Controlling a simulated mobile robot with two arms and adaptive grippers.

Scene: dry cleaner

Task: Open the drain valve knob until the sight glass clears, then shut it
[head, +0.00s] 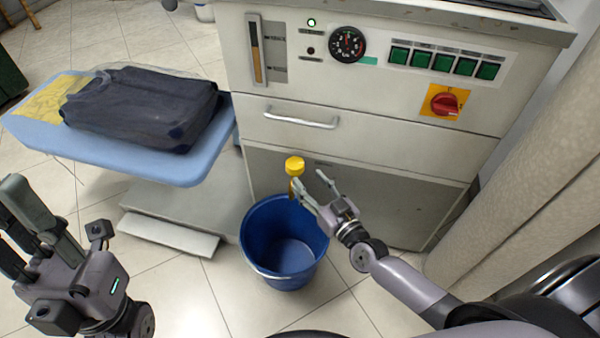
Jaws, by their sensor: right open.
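The drain valve knob (295,164) is a yellow cap on a short stem low on the front of the machine. My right gripper (311,181) is open just to the right of and below the knob. One finger overlaps the stem in the picture; I cannot tell if it touches. The sight glass (255,50) is a tall narrow window at the panel's upper left, with a brownish amber column in most of it. My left gripper (55,215) is at the lower left, fingers spread and empty, far from the valve.
A blue bucket (285,241) stands on the floor below the valve. A blue ironing board (165,168) with dark folded clothing (142,107) is left.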

